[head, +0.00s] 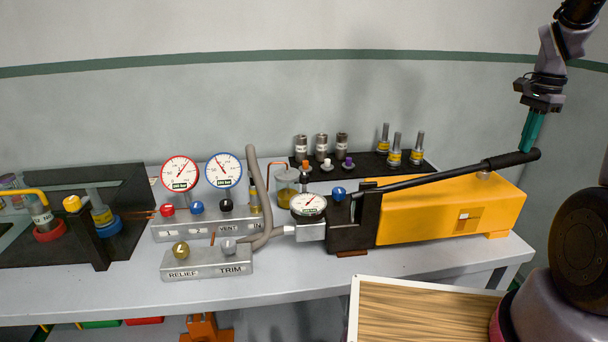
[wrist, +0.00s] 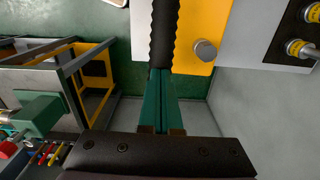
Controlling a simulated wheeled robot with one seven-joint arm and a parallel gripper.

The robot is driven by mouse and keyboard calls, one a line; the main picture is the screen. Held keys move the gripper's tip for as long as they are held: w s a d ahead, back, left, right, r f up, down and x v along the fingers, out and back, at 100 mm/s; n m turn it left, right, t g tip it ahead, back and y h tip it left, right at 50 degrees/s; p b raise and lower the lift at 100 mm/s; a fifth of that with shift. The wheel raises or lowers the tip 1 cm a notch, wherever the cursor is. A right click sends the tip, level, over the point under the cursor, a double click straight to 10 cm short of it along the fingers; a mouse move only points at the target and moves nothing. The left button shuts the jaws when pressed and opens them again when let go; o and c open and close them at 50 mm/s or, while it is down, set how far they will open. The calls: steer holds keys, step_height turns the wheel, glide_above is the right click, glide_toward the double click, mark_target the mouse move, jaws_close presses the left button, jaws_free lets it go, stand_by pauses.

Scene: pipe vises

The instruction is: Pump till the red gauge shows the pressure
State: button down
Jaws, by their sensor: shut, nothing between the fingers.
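The yellow hand pump (head: 440,215) lies on the bench. Its long black lever (head: 430,180) rises to the right and ends in a black grip (head: 512,160). The red-rimmed gauge (head: 180,173) stands upright left of the pump; its needle points to the upper right, and its numbers are too small to read surely. My gripper (head: 527,148) is shut and empty, pointing down at the outer end of the grip. In the wrist view the teal fingers (wrist: 163,78) are together, right by the ribbed grip (wrist: 163,35); I cannot tell whether they touch it.
A blue-rimmed gauge (head: 223,170) stands beside the red one. A valve block (head: 205,262) marked RELIEF and TRIM sits in front. A small gauge (head: 309,204) is on the pump's front. Metal fittings (head: 321,147) stand on a black mat behind. A wood-topped board (head: 425,312) is at the front.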

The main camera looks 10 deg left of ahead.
step_height(320, 180, up, 8)
steer(key=a, duration=0.2)
steer(key=shift+s+f, duration=0.2)
steer(key=shift+s, duration=0.1)
stand_by(0.4)
steer(key=shift+w+d+f, duration=0.1)
steer(key=shift+d+f, duration=0.15)
steer(key=shift+f, duration=0.75)
steer(key=shift+w+d+f, duration=0.1)
steer(key=shift+d+f, duration=0.1)
steer(key=shift+f, duration=0.75)
steer(key=shift+d+f, duration=0.25)
steer(key=shift+f, duration=0.75)
steer(key=shift+f, duration=0.2)
steer(key=shift+d+f, duration=0.1)
steer(key=shift+f, duration=0.15)
step_height(320, 180, up, 7)
steer(key=a, duration=0.1)
steer(key=shift+s+a+f, duration=0.15)
steer(key=shift+s+a, duration=0.05)
steer(key=shift+a, duration=0.1)
